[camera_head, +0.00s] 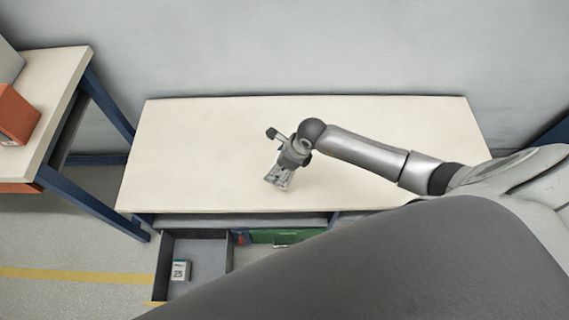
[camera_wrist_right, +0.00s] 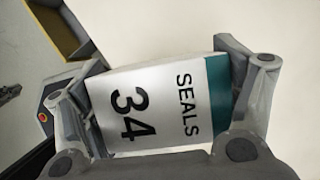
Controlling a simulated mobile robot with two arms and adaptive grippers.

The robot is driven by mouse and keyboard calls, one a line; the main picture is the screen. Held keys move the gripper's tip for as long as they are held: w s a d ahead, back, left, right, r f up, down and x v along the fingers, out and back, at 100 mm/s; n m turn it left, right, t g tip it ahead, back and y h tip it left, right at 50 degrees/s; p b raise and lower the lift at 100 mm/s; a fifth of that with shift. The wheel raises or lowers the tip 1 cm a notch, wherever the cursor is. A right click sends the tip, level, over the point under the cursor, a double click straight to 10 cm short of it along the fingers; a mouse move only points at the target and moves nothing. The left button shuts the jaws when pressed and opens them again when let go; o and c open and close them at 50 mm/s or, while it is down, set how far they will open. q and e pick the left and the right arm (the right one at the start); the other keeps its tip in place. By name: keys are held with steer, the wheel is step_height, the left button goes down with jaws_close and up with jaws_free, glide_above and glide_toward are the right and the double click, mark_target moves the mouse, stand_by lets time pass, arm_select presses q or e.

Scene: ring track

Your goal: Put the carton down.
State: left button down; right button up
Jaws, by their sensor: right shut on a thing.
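My right gripper (camera_head: 279,178) is over the front middle of the cream tabletop (camera_head: 385,125) in the head view. In the right wrist view my right gripper (camera_wrist_right: 167,95) is shut on a white carton (camera_wrist_right: 160,105) with a teal band, marked "SEALS" and "34". A finger lies on each side of it. In the head view the carton is mostly hidden by the gripper. I cannot tell whether the carton touches the tabletop. My left gripper is not in view.
Below the table's front edge an open grey drawer (camera_head: 207,250) holds a small white box (camera_head: 181,270). A green drawer front (camera_head: 275,236) is beside it. Another table (camera_head: 62,85) with an orange box (camera_head: 14,115) stands at left. The tabletop around my gripper is clear.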

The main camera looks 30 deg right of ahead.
steer(key=f+b, duration=0.1)
steer(key=w+d+f+b, duration=0.1)
steer(key=f+b, duration=0.1)
steer(key=w+d+f+b, duration=0.1)
steer(key=shift+w+f, duration=0.15)
steer(key=shift+w, duration=0.05)
steer(key=shift+w+d+f+b, duration=0.35)
steer(key=shift+w+f+b, duration=0.1)
steer(key=shift+b, duration=0.35)
steer(key=shift+w+d+f+b, duration=0.1)
steer(key=shift+f+b, duration=0.15)
steer(key=shift+b, duration=0.1)
steer(key=f+b, duration=0.3)
steer(key=shift+w+d+f, duration=0.15)
steer(key=shift+w+f, duration=0.05)
steer(key=shift+r, duration=0.1)
steer(key=o, duration=1.3)
